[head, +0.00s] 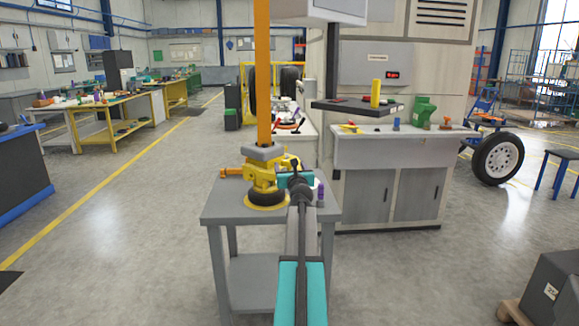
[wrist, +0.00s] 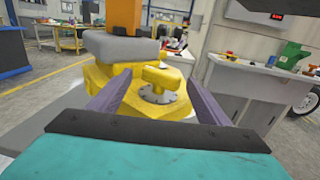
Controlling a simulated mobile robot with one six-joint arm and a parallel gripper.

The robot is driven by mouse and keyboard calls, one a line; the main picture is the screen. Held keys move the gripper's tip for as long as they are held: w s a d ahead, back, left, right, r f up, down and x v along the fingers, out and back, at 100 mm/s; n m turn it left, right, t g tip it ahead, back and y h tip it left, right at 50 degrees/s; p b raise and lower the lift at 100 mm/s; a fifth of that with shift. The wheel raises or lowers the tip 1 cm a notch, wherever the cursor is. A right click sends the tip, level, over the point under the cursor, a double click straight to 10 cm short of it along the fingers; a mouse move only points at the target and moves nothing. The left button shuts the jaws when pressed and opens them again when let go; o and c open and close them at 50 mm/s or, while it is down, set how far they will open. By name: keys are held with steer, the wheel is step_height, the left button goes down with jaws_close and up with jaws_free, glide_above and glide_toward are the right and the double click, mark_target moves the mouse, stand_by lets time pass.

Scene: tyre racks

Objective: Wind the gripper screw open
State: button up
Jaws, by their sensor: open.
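A yellow device (head: 262,176) with a grey block on top and a tall orange post stands on a small grey table (head: 214,212). In the wrist view the yellow device (wrist: 105,82) fills the middle, and a yellow arm-like part (wrist: 160,76) sits over a round grey bolted flange (wrist: 157,94). I cannot tell for sure which part is the screw. My gripper (wrist: 150,88) is open, its two dark purple-grey fingers on either side of the flange and yellow part. I cannot tell whether they touch. In the head view my teal hand is right beside the device.
An orange rod (head: 232,171) sticks out left of the device. A grey cabinet bench (head: 385,150) with small tools is close behind on the right. The floor to the left is clear.

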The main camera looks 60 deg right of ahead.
steer(key=v, duration=1.1)
steer(key=shift+a+p, duration=0.2)
steer(key=shift+p, duration=0.25)
steer(key=shift+s, duration=0.1)
